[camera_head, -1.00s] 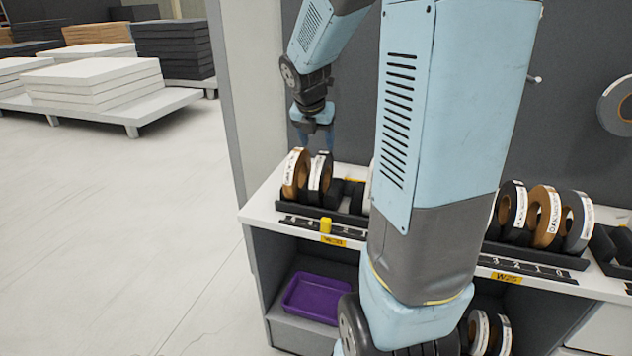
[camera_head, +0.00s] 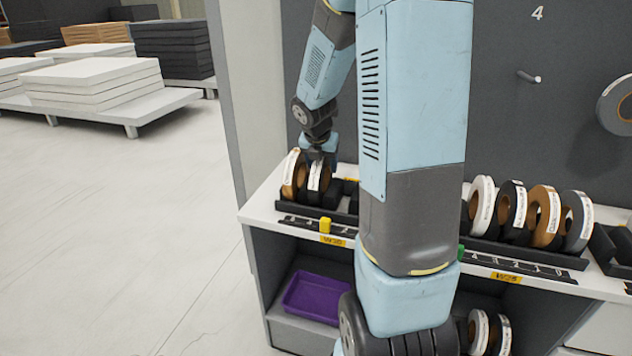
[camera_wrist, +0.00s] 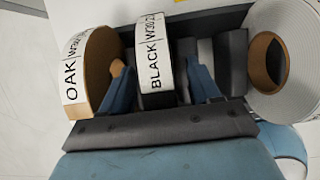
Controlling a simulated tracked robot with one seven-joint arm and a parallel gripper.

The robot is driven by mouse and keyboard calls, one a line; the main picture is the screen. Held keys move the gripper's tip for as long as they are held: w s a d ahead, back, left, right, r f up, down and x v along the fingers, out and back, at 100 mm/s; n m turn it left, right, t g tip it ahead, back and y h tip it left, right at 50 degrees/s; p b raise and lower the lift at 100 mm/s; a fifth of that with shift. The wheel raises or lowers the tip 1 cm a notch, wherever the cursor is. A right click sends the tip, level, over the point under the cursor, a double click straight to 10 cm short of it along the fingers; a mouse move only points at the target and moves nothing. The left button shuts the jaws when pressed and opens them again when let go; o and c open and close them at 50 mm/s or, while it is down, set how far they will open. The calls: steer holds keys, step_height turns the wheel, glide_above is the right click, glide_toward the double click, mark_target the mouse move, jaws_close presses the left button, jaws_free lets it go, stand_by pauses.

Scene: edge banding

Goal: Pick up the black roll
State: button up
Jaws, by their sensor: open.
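The black roll (camera_head: 319,178) stands upright in the left rack on the shelf, with a white label. In the wrist view its label reads BLACK on the black roll (camera_wrist: 154,98). My gripper (camera_wrist: 160,86) is open, with one blue finger on each side of the black roll. The left finger is in the gap between the black roll and the oak roll. In the head view my gripper (camera_head: 319,158) is low over the roll and its fingertips are hard to make out. I cannot tell whether the fingers touch the roll.
The brown oak roll (camera_wrist: 98,60) stands close on the left. A white roll (camera_wrist: 285,50) is on the right, past empty rack slots. More rolls stand in another rack (camera_head: 520,251) to the right.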

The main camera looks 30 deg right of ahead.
steer(key=shift+c, duration=0.4)
jaws_close()
stand_by(0.4)
